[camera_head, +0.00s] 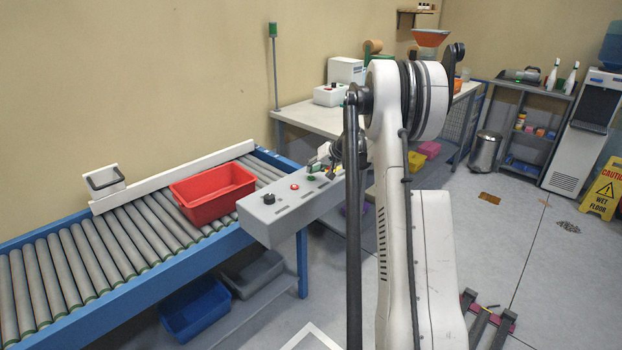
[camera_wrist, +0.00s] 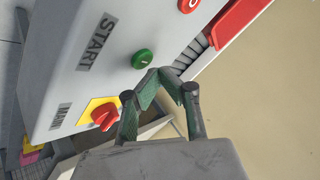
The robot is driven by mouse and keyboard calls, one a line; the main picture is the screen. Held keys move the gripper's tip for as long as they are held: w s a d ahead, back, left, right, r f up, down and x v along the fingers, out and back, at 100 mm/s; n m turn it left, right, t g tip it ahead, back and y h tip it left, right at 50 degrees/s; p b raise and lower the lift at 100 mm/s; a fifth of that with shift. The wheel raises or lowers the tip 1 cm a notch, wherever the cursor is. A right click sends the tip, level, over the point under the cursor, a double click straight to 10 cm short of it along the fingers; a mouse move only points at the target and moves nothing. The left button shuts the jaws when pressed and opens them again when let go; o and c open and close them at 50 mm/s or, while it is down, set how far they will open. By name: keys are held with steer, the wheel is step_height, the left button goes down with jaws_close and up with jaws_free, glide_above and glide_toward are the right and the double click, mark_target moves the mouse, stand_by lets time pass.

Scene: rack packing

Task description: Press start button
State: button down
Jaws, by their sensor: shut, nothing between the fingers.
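The grey control box (camera_head: 270,226) stands at the right end of the roller conveyor. In the wrist view its panel (camera_wrist: 110,75) carries a round green button (camera_wrist: 142,58) beside the printed START label (camera_wrist: 97,42). My gripper (camera_wrist: 161,76) is shut and empty, its green-padded fingertips close to the green button, just below and right of it in the picture. Whether they touch it I cannot tell. In the head view my gripper (camera_head: 322,163) is over the far end of the box, partly hidden by my arm.
A red rotary switch (camera_wrist: 104,113) on a yellow plate and a red button (camera_wrist: 188,4) are also on the panel. A red bin (camera_head: 212,194) sits on the conveyor (camera_head: 100,252) beside the box. A white table (camera_head: 300,115) stands behind.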

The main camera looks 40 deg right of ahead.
mark_target(312, 177)
steer(key=shift+f, duration=0.15)
steer(key=shift+f+b, duration=0.3)
steer(key=shift+b, duration=0.15)
steer(key=shift+f+b, duration=0.35)
stand_by(0.6)
steer(key=shift+r, duration=0.8)
steer(key=shift+r+p, duration=1.25)
steer(key=shift+r, duration=1.25)
